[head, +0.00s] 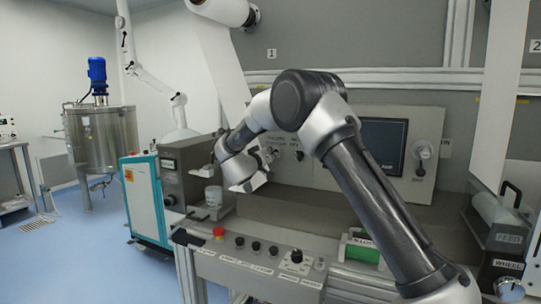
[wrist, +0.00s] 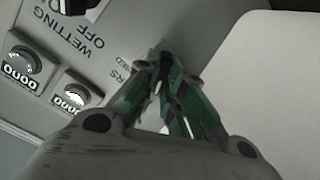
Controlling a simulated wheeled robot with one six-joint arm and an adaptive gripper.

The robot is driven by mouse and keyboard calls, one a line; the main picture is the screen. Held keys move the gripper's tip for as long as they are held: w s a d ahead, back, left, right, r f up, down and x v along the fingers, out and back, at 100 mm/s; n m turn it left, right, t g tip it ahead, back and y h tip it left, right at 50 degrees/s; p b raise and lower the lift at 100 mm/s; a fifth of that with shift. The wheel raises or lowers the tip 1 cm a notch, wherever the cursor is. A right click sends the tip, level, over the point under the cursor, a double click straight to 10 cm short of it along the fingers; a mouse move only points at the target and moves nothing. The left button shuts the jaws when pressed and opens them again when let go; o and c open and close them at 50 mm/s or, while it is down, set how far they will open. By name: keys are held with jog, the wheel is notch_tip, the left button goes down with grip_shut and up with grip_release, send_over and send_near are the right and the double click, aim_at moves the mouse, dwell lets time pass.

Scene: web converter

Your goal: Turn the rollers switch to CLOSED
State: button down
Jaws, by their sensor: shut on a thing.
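My gripper (wrist: 170,65) is shut at the grey panel (wrist: 112,22), its fingertips together against the panel face. The rollers switch is hidden between the fingers, so its position cannot be read. Beside the fingertips is a partly covered label (wrist: 122,72) of which only the letter ends show. In the head view my gripper (head: 268,156) reaches the left part of the upright control panel (head: 340,124), with my wrist in front of it.
A black knob (wrist: 72,5) with the WETTING OFF label (wrist: 88,35) is beside my gripper. Two round fittings with counters (wrist: 25,62) sit below. In the head view, a dark screen (head: 384,145) is to the right, and a lower console (head: 245,262) has a red button (head: 219,232).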

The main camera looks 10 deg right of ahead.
jog(key=shift+m, duration=0.3)
jog(key=m, duration=0.5)
jog(key=shift+s, duration=0.1)
jog(key=m, duration=0.6)
jog(key=shift+d, duration=0.15)
jog(key=shift+m, duration=0.3)
dwell(0.3)
jog(key=c, duration=1.5)
grip_release()
jog(key=v, duration=1.2)
jog(key=shift+s, duration=0.1)
